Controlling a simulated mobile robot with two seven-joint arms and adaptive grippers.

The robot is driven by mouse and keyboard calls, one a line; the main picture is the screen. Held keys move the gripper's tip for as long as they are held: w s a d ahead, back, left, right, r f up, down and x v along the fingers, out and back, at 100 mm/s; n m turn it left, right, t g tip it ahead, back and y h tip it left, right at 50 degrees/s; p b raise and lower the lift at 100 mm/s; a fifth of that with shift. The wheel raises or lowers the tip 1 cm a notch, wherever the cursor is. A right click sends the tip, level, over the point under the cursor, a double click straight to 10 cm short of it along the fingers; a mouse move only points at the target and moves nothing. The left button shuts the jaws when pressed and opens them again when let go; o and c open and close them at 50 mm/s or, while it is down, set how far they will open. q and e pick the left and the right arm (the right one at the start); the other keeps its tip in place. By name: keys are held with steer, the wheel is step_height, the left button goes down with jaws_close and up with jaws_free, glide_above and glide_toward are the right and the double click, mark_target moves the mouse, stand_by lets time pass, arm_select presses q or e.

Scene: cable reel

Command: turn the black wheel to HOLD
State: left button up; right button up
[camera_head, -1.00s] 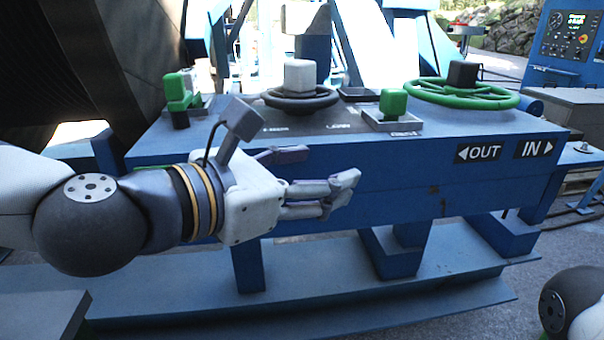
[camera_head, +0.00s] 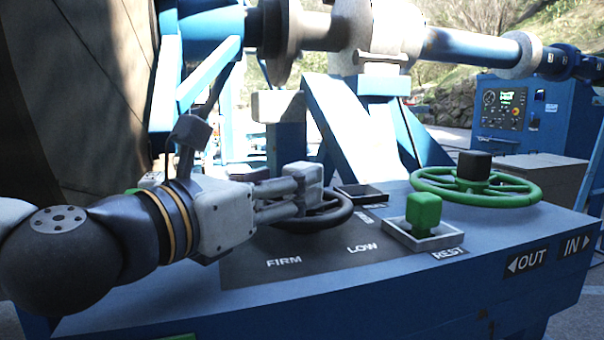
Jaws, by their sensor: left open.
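The black wheel (camera_head: 343,213) lies flat on top of the blue console, with a pale block-shaped knob (camera_head: 311,176) above its middle. My left gripper (camera_head: 297,190) reaches in from the left over the wheel, its open fingers at the knob's left side. I cannot tell whether they touch it. The hand hides the wheel's left part. The labels FIRM (camera_head: 284,262) and LOW (camera_head: 362,247) show on the dark plate in front of the wheel. I cannot read a HOLD label. My right gripper is out of view.
A green square knob (camera_head: 424,210) stands on a tray by the REST label. A green wheel (camera_head: 478,198) with a black knob is farther right, above the OUT and IN labels. A blue post with a pale block (camera_head: 279,106) rises behind the black wheel.

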arm_select(q)
steer(key=x, duration=0.6)
steer(key=shift+w, duration=0.1)
jaws_close()
steer(key=shift+a, duration=0.2)
